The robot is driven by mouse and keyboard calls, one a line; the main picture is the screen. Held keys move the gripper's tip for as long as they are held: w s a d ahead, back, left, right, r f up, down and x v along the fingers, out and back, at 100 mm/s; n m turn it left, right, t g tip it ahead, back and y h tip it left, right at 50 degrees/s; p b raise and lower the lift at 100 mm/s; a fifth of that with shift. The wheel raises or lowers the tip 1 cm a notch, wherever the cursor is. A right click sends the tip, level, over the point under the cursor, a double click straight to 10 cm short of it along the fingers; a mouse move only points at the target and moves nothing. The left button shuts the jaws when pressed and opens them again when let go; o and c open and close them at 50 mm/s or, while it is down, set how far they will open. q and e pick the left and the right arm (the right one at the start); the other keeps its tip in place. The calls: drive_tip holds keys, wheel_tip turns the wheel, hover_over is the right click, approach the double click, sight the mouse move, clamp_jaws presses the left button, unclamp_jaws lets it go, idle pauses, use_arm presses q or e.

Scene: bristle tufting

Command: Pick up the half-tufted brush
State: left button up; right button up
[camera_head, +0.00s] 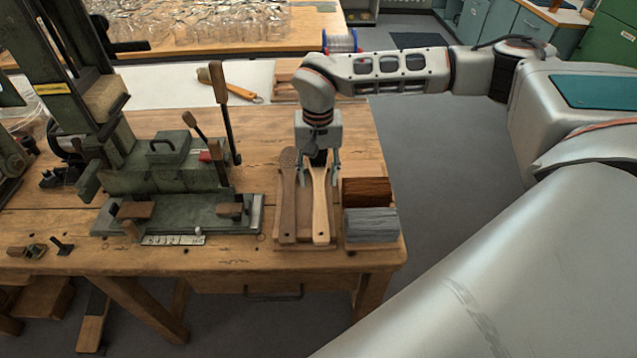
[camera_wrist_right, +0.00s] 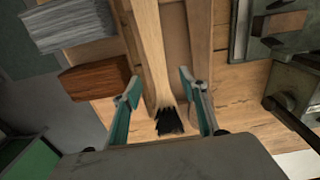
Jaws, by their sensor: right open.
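A pale wooden brush (camera_head: 320,211) lies lengthwise in a shallow wooden tray (camera_head: 298,246) near the bench's right end. Its black bristle tuft shows in the right wrist view (camera_wrist_right: 169,122); from the head, my gripper partly covers that end. My right gripper (camera_head: 320,180) points down over the brush's far end. It is open, with one finger on each side of the brush in the right wrist view (camera_wrist_right: 160,88). Whether a finger touches it I cannot tell. A darker brush (camera_head: 287,200) with a dotted head lies just left in the same tray. My left gripper is out of view.
Right of the tray lie a reddish-brown bristle bundle (camera_head: 366,191) and a grey bundle (camera_head: 371,225). A green tufting machine (camera_head: 160,178) with upright levers stands to the left. A loose wooden-handled brush (camera_head: 240,90) lies behind. Bare floor lies beyond the bench's right edge.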

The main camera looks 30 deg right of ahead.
sight(319, 191)
wheel_tip(319, 191, down, 4)
drive_tip(key=shift+d+f, duration=0.1)
clamp_jaws()
idle(0.4)
